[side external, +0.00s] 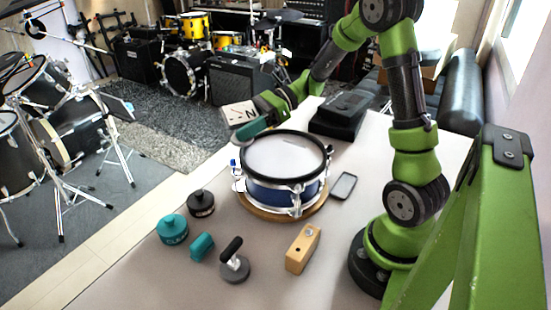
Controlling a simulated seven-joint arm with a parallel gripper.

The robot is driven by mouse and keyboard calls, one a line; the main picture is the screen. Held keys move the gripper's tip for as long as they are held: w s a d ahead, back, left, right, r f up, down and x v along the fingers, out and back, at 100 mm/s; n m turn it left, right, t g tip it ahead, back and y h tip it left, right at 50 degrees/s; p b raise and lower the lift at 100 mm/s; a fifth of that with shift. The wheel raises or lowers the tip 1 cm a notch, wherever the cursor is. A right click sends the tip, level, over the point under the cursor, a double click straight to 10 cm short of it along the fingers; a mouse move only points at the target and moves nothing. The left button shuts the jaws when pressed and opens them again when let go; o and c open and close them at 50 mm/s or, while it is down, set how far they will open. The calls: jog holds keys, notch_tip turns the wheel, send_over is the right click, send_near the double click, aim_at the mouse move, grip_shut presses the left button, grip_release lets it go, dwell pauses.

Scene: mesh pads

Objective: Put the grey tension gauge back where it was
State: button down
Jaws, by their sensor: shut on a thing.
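My gripper (247,136) is at the far left edge of the table, left of and above the drum's back rim. It is shut on a small grey thing (243,143), which I take to be the grey tension gauge; it is small and partly hidden. The blue-shelled drum (284,192) with a pale head stands on a round wooden board (291,216). A black round gauge-like piece (201,204) and a teal one (173,230) stand on the table left of the drum.
In front are a teal block (202,247), a grey disc with a black handle (235,267) and a wooden block (302,248). A dark flat device (343,186) lies right of the drum, a black box (342,115) behind. The table's front left is clear.

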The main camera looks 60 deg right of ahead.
jog(key=shift+m+t+h, duration=0.4)
jog(key=shift+m+t, duration=0.2)
jog(key=shift+t, duration=0.2)
jog(key=a+r, duration=0.1)
jog(key=w+a+r, duration=0.1)
jog(key=a+r, duration=0.1)
jog(key=shift+w+a, duration=0.1)
jog(key=shift+w, duration=0.15)
jog(key=shift+w+f+m+t+h, duration=0.25)
jog(key=shift+w+m+t+h, duration=0.05)
jog(key=shift+w+m+h, duration=0.1)
notch_tip(320, 180, up, 3)
jog(key=w+d+m+t+h, duration=0.1)
jog(key=w+m+t+h, duration=0.1)
jog(key=m+t+h, duration=0.15)
notch_tip(320, 180, up, 8)
jog(key=m+h, duration=0.3)
send_over(228, 120)
jog(key=w, duration=0.2)
jog(key=shift+a+f+t, duration=0.1)
jog(key=shift+a+t, duration=0.05)
jog(key=shift+t, duration=0.3)
jog(key=shift+f, duration=0.1)
